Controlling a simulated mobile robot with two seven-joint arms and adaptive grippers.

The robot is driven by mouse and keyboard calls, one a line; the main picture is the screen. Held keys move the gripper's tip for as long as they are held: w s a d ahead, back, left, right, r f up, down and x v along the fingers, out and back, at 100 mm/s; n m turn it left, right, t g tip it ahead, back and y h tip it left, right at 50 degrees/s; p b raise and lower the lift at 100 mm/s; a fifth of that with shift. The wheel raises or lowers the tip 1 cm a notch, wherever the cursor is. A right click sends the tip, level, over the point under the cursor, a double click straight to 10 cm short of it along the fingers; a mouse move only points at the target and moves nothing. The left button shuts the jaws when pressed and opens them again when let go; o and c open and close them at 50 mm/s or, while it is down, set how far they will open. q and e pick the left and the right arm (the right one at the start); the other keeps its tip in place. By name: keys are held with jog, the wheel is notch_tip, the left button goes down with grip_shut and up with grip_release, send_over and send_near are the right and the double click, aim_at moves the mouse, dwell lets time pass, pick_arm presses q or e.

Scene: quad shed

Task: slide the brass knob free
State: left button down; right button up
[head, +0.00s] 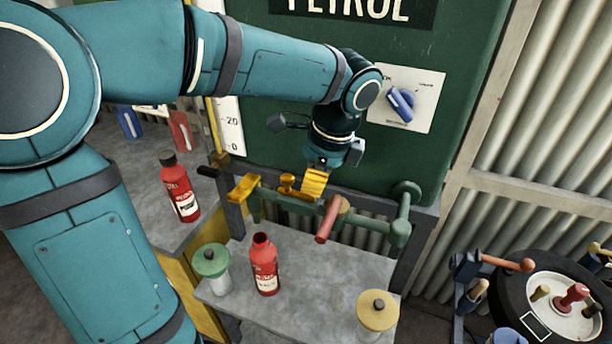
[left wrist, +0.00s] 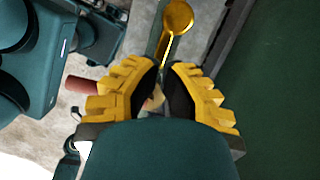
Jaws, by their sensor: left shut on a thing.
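My left gripper (head: 313,186), with ribbed yellow fingers, points down in front of the green petrol pump (head: 300,130), at the green pipework under it. The brass knob (head: 287,183) shows directly left of the fingers. In the left wrist view the round brass knob (left wrist: 178,15) lies beyond the fingertips, its thin stem running back between them. The left gripper (left wrist: 163,70) is shut on this brass piece; the fingers hide the exact contact. A flat yellow-brass lever (head: 243,187) stands further left. My right gripper is out of view.
A red handle (head: 330,220) sticks out close in front of the gripper. Below, a grey shelf (head: 315,275) holds a red bottle (head: 265,265), a green-lidded jar (head: 211,262) and a yellow-lidded jar (head: 377,312). A blue dial (head: 400,103) is on the pump.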

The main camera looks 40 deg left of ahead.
pick_arm(q)
jog(key=d+r, duration=0.1)
jog(key=w+d+r, duration=0.1)
jog(key=d+r, duration=0.1)
jog(key=a+p+v, duration=0.1)
jog(key=v, duration=0.6)
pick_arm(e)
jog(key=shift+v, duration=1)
pick_arm(q)
jog(key=shift+s+r, duration=0.1)
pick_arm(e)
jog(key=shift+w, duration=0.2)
pick_arm(q)
jog(key=shift+d, duration=0.2)
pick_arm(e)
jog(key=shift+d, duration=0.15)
